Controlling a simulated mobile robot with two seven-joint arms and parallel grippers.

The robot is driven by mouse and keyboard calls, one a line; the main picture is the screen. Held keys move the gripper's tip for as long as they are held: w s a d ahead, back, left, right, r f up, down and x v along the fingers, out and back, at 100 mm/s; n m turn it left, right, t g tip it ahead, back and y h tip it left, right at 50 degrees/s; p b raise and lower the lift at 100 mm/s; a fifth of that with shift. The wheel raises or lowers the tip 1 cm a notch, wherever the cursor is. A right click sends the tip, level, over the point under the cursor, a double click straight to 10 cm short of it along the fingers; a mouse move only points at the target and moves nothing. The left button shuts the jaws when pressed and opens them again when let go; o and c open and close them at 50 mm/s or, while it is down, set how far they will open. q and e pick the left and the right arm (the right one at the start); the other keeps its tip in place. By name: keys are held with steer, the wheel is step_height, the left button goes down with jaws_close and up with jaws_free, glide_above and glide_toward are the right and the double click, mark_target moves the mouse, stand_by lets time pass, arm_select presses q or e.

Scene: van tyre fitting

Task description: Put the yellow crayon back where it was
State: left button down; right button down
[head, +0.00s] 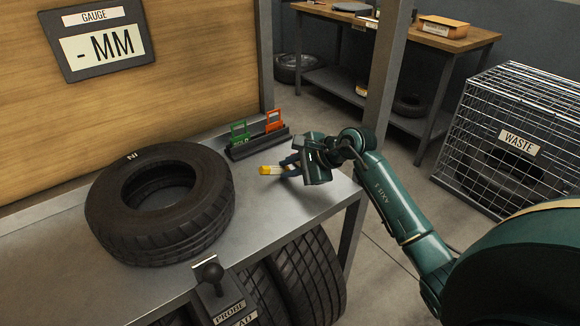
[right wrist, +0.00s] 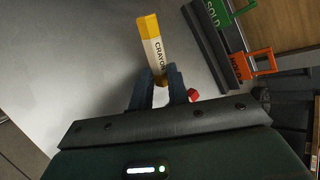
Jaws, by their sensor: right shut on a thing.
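The yellow crayon (head: 270,170) has a pale label and shows in the head view beyond my fingertips, above the right part of the metal bench. In the right wrist view the crayon (right wrist: 153,45) is labelled CRAYON and its lower end sits between my fingers. My right gripper (head: 286,167) is shut on it; its fingers show in the right wrist view (right wrist: 160,82). Whether the crayon touches the bench I cannot tell. My left gripper is not in view.
A dark rack (head: 262,145) with a green tag (head: 239,133) and an orange tag (head: 274,121) stands behind the crayon. A tyre (head: 215,212) lies left on the bench (head: 290,203). A small red thing (right wrist: 193,95) shows beside my fingers. A WASTE cage (head: 470,150) stands right.

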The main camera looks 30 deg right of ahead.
steer(key=shift+f, duration=0.2)
steer(key=c, duration=1.6)
jaws_free()
steer(key=shift+r, duration=0.1)
steer(key=shift+r, duration=0.15)
steer(key=v, duration=1.2)
steer(key=shift+b, duration=0.4)
